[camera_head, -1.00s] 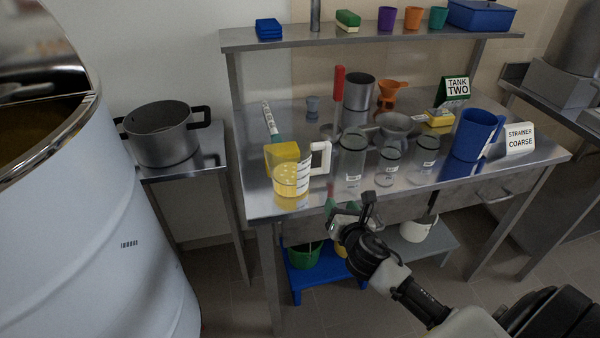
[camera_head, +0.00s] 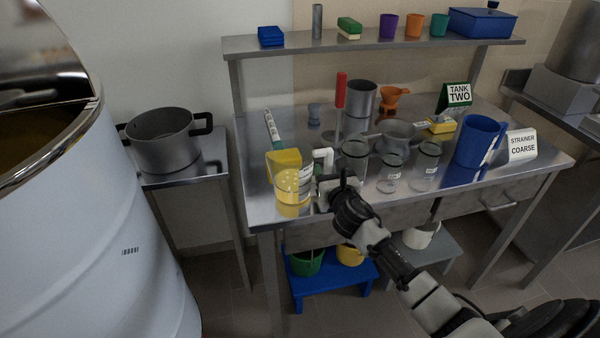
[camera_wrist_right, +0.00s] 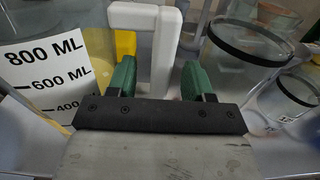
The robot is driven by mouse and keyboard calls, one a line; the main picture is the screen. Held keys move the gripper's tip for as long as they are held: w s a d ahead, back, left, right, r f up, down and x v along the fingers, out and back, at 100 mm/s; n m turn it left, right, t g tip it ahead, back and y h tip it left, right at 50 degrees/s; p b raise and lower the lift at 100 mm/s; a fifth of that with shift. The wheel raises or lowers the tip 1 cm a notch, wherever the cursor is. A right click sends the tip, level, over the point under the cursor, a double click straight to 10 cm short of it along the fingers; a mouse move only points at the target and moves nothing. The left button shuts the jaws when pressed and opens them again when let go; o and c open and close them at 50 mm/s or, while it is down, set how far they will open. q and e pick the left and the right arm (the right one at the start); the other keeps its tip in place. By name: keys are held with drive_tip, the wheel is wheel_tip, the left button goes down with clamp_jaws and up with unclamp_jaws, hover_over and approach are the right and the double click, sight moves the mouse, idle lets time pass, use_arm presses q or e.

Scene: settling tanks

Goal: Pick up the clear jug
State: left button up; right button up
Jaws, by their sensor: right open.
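The clear jug (camera_head: 291,186) stands upright at the front left of the steel table. It has a white handle on its right side, dark volume marks and yellow showing in its lower part. My right gripper (camera_head: 338,188) is just right of it, at handle height. In the right wrist view, the jug's marked wall (camera_wrist_right: 45,75) fills the left, and the upright bar of its handle (camera_wrist_right: 165,50) shows between the green fingertips of my open gripper (camera_wrist_right: 158,80). The fingers do not look closed on the handle. My left gripper is out of view.
Several clear jars (camera_head: 354,160) stand close right of my gripper; one jar (camera_wrist_right: 245,45) is near the right finger. A yellow object (camera_head: 284,157) is right behind the jug. A blue jug (camera_head: 477,142) and a strainer sign (camera_head: 521,145) are farther right.

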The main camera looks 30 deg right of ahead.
drive_tip(key=shift+w+d, duration=0.15)
drive_tip(key=shift+w, duration=0.5)
clamp_jaws()
drive_tip(key=shift+r, duration=0.15)
